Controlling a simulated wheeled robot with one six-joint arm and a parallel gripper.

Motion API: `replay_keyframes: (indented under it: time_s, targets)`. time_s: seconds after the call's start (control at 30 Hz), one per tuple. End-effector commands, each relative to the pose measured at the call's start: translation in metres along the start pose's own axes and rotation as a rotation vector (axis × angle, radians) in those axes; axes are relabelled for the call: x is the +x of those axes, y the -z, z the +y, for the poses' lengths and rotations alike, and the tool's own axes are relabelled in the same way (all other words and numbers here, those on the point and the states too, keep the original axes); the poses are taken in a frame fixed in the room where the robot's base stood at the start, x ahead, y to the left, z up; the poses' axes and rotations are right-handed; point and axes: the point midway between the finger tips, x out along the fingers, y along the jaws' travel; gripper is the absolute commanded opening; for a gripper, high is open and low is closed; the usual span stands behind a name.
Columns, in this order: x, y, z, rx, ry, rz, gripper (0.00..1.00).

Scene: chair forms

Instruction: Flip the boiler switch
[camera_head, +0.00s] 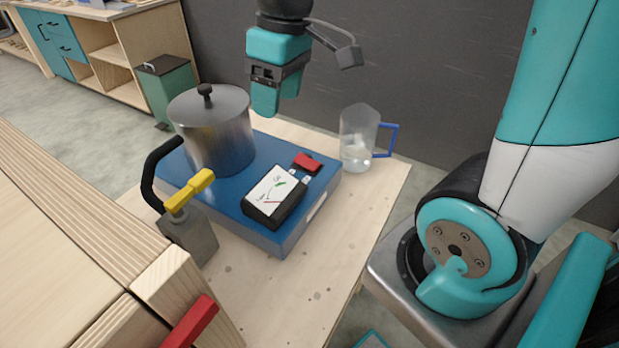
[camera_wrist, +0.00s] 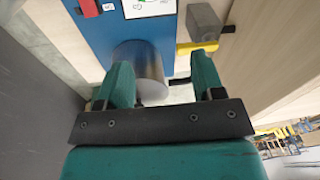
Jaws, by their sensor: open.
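The boiler is a blue base (camera_head: 325,180) with a steel lidded pot (camera_head: 214,135) on its left part. The red switch (camera_head: 307,162) sits on the base behind a black box with a white dial face (camera_head: 270,192). The red switch also shows at the top left of the wrist view (camera_wrist: 90,7). My gripper (camera_head: 266,104) hangs above and behind the base, between the pot and the jug, apart from everything. In the wrist view its two fingers (camera_wrist: 165,85) are spread, with nothing held between them; the pot (camera_wrist: 140,65) shows beyond them.
A clear jug with a blue handle (camera_head: 358,140) stands right of the base. A grey valve block with a yellow lever (camera_head: 189,194) and black hose stands at the base's left front. A dark wall (camera_head: 440,80) is behind. The table's right front (camera_head: 325,265) is clear.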

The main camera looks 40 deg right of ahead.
Motion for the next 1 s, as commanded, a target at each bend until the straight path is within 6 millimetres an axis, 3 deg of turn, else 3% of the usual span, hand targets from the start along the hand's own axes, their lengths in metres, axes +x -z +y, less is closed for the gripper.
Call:
replay_keyframes:
  time_s: [0.03, 0.1, 0.2, 0.3, 0.47, 1.0]
  targets:
    - [0.031, 0.001, 0.039, 0.04, -0.029, -0.023, 0.62]
    - [0.043, -0.001, 0.08, 0.075, -0.061, -0.055, 0.62]
    - [0.054, -0.007, 0.121, 0.111, -0.088, -0.09, 0.62]
    - [0.059, -0.011, 0.142, 0.13, -0.099, -0.108, 0.62]
    - [0.071, -0.015, 0.148, 0.133, -0.1, -0.116, 0.62]
    - [0.188, -0.029, 0.158, 0.133, -0.098, -0.116, 0.62]
